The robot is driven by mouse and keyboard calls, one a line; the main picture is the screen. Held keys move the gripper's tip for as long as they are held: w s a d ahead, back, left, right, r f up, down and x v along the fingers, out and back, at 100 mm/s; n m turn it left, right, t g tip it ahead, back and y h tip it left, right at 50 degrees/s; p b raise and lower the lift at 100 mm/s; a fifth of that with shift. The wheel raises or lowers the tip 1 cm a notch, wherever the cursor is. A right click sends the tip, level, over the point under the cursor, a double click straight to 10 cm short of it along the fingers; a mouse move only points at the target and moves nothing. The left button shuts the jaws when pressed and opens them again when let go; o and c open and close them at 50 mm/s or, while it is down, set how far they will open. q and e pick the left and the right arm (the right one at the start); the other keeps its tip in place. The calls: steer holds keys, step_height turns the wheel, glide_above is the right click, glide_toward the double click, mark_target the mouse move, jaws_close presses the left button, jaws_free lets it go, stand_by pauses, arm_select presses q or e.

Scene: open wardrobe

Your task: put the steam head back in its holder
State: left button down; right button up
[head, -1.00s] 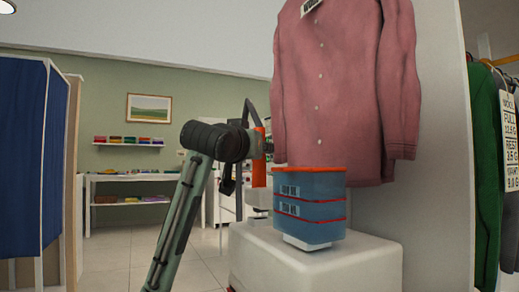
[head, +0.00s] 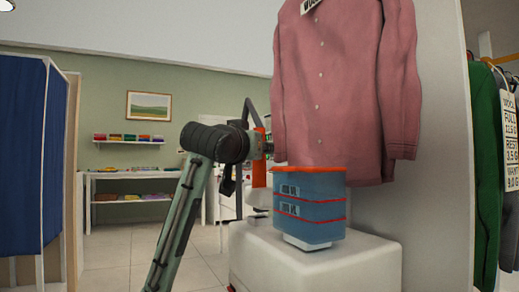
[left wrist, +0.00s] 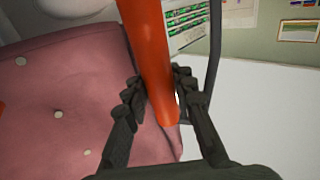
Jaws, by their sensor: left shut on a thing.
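The steam head's orange handle (head: 259,172) is upright beside the pink shirt, left of it in the head view. My left gripper (head: 259,150) is shut around this handle. In the left wrist view, both dark fingers of the left gripper (left wrist: 158,90) close on the orange handle (left wrist: 150,40), with a dark hose or tube running to the right of it. The steaming end of the head cannot be made out. I cannot make out the holder in either view. My right gripper is not in view.
A pink shirt (head: 345,90) hangs close right of the gripper. Below it, a blue tank with orange lid (head: 310,210) stands on a white base (head: 330,265). A blue curtain (head: 25,160) is at far left. Green clothes (head: 485,150) hang at right. Tiled floor at left is clear.

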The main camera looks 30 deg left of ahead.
arm_select(q)
steer(key=shift+f+b, duration=0.5)
steer(key=shift+f, duration=0.45)
steer(key=c, duration=1.2)
jaws_free()
steer(key=shift+s, duration=0.1)
steer(key=s, duration=0.4)
steer(key=s+d, duration=0.1)
steer(key=s, duration=0.6)
steer(key=shift+s+d, duration=0.2)
steer(key=shift+s, duration=0.2)
